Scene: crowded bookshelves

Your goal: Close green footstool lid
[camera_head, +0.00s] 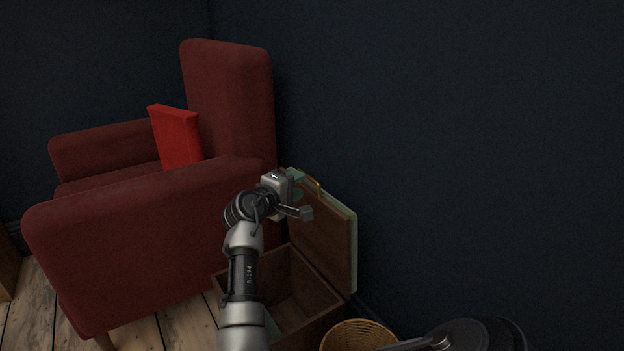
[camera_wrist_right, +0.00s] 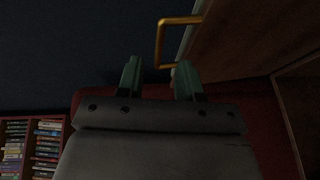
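The footstool (camera_head: 316,297) is an open wooden box on the floor, with something pale green partly visible inside. Its lid (camera_head: 330,240) stands raised near the dark wall, wooden inner face toward the box and green along the edge. A gold handle (camera_head: 315,186) sits at the lid's upper edge. My right gripper (camera_head: 302,201) is in front of the lid's upper left part. In the right wrist view its fingers (camera_wrist_right: 157,74) are apart with nothing held. The handle (camera_wrist_right: 161,42) shows just beyond the fingertips, and the lid (camera_wrist_right: 240,40) is to the right. My left gripper is not in view.
A dark red armchair (camera_head: 140,240) with a bright red box-like object (camera_head: 176,137) on it stands left of the footstool. A wicker basket (camera_head: 356,335) is right in front of the footstool. The right wrist view shows a bookshelf (camera_wrist_right: 32,142) at lower left.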

